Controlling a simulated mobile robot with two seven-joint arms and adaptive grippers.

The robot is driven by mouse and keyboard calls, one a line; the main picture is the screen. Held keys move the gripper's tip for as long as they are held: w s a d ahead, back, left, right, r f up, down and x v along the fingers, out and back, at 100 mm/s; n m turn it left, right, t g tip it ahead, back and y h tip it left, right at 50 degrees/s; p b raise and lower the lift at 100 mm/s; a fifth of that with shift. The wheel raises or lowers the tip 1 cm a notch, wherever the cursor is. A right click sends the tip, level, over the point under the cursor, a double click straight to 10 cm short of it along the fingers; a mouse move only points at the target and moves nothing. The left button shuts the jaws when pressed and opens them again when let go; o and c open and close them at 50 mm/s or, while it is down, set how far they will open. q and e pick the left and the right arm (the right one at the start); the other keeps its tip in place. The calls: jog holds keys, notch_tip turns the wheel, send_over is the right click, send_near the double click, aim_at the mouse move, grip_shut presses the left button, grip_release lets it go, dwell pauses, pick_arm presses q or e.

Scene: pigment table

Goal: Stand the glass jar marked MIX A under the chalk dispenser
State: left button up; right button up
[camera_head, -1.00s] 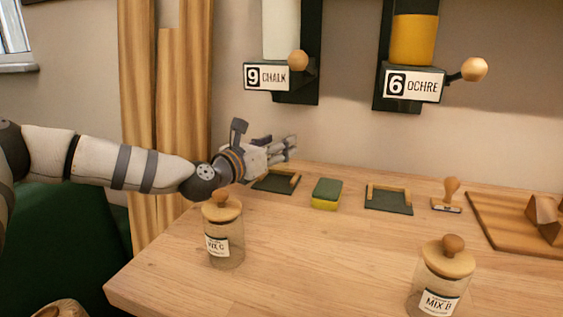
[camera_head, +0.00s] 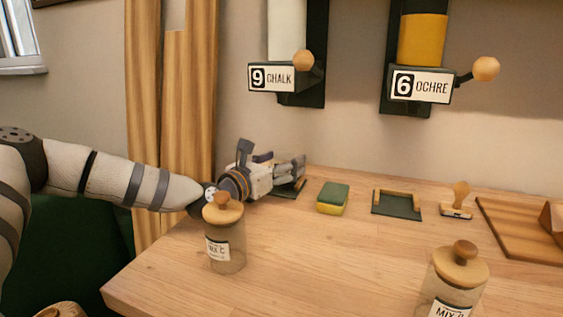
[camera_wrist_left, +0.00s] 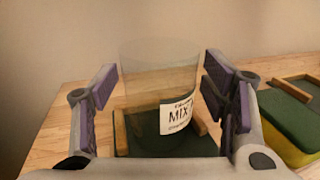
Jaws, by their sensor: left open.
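My left gripper (camera_head: 292,168) is open at the back of the table, below the dispenser labelled 9 CHALK (camera_head: 286,75). In the left wrist view, a clear glass jar (camera_wrist_left: 150,75) shows between the two spread fingers (camera_wrist_left: 160,105). Its white label reads MIX, with the letter after it cut off by a finger. The jar looks upright over a dark green pad (camera_wrist_left: 150,145) with a wooden rim; no lid shows on it. In the head view I cannot make out this jar at the gripper, and the pad (camera_head: 291,190) is partly hidden.
A lidded jar marked MIX C (camera_head: 226,250) stands in front of my left wrist. Another lidded jar (camera_head: 458,275), apparently MIX B, stands front right. A green-yellow sponge (camera_head: 333,198) lies right of the gripper, then an empty pad (camera_head: 397,206) under the OCHRE dispenser (camera_head: 421,86), and a stamp (camera_head: 458,202).

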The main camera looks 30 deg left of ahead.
pick_arm(q)
jog(key=shift+s+r, duration=0.3)
jog(key=shift+r, duration=0.1)
jog(key=s+p, duration=0.1)
jog(key=s, duration=0.2)
jog(key=s+p, duration=0.1)
jog(key=s, duration=0.3)
jog(key=s+p, duration=0.1)
jog(key=s, duration=0.2)
jog(key=shift+s+a+r, duration=0.15)
jog(key=shift+s+a, duration=0.15)
jog(key=shift+s, duration=0.4)
jog(key=shift+f, duration=0.35)
pick_arm(e)
jog(key=shift+t, duration=0.8)
jog(key=w+r, duration=0.4)
jog(key=shift+w, duration=0.1)
